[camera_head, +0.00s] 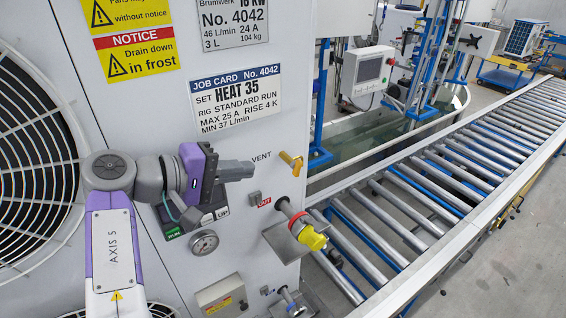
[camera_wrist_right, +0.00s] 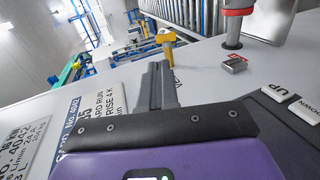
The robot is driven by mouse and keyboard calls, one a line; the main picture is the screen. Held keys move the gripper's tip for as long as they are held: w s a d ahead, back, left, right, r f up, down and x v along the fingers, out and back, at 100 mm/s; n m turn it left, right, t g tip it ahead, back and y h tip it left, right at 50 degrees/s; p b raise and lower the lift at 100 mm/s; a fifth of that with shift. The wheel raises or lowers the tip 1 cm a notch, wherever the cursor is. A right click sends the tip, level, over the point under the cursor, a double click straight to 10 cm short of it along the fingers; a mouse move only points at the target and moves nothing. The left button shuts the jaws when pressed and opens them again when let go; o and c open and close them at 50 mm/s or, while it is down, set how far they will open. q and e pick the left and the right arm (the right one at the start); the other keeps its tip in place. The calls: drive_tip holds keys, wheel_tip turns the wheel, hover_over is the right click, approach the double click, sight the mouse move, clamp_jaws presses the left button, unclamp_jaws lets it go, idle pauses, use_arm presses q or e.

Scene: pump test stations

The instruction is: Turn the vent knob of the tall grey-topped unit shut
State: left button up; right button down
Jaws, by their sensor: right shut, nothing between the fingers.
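The vent knob (camera_head: 291,162) is a small yellow handle beside the printed word VENT on the pale front panel of the unit (camera_head: 225,120); its handle slants from upper left to lower right. The unit's top is out of view. My right gripper (camera_head: 252,169) is shut and empty, its dark fingers pointing right toward the knob, with a gap left of it. In the right wrist view the fingers (camera_wrist_right: 158,68) show below the yellow knob (camera_wrist_right: 168,42), apart from it. My left gripper is not in view.
Below the knob, an outlet pipe with a red ring and yellow end (camera_head: 308,235) sticks out. A fan grille (camera_head: 35,150) is at left. A roller conveyor (camera_head: 430,190) runs along the right; space directly around the knob is clear.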

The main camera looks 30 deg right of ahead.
sight(297, 164)
drive_tip(key=x, duration=1.1)
drive_tip(key=shift+w+p, duration=0.2)
drive_tip(key=shift+p, duration=0.15)
drive_tip(key=shift+a, duration=0.1)
